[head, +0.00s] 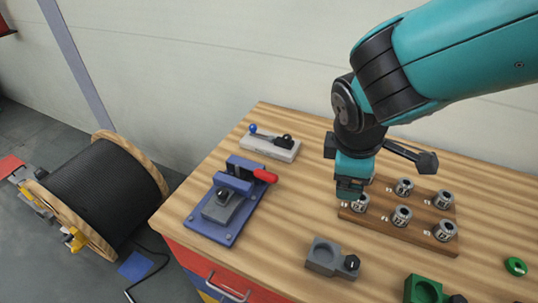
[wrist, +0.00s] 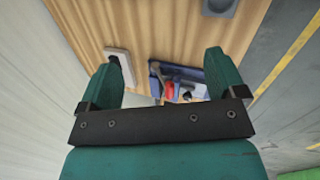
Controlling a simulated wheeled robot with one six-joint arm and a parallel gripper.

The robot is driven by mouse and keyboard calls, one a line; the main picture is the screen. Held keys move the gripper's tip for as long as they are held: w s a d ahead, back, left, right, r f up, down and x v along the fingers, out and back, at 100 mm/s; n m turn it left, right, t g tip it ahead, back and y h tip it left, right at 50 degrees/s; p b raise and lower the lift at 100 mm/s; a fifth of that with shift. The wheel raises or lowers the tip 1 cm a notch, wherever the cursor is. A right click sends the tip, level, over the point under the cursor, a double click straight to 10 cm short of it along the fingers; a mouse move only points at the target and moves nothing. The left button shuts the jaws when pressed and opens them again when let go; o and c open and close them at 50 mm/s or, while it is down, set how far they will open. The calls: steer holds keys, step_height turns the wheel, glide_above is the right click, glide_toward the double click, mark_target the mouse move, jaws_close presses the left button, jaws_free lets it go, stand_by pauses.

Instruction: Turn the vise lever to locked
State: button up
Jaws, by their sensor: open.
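The blue vise (head: 217,226) stands on the left part of the wooden bench, with a grey block between its jaws. Its lever has a red grip (head: 265,176) that sticks out at the vise's upper right. My gripper (head: 350,189) is over the bench to the right of the vise, apart from it, above the left edge of the wooden rack. In the wrist view my gripper (wrist: 164,62) is open and empty. The blue vise (wrist: 158,69) and red grip (wrist: 169,91) show beyond the fingers; the right finger may hide part of the vise.
A pale block with a blue-knobbed black lever (head: 270,147) sits behind the vise. The wooden rack (head: 411,237) holds several metal cylinders. A grey fixture (head: 323,256) and a green fixture (head: 422,290) stand near the front. Bare bench lies between vise and rack.

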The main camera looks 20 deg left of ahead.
steer(key=s+a+f+n+t+h+p, duration=0.1)
steer(key=a+f+n+t+p, duration=0.15)
steer(key=a+n, duration=0.55)
steer(key=n+t+p, duration=0.6)
steer(key=n+t, duration=0.1)
steer(key=n, duration=0.1)
glide_toward(265, 174)
steer(key=shift+y, duration=0.3)
steer(key=b+x, duration=0.1)
steer(key=x, duration=0.2)
steer(key=b+x, duration=0.2)
steer(key=x, duration=0.1)
steer(key=b+x, duration=0.1)
steer(key=x, duration=0.2)
steer(key=shift+d+b, duration=0.3)
steer(key=shift+b, duration=0.05)
steer(key=shift+w+f+n, duration=0.2)
steer(key=shift+w+n, duration=0.1)
steer(key=shift+w, duration=0.45)
steer(key=shift+c, duration=0.4)
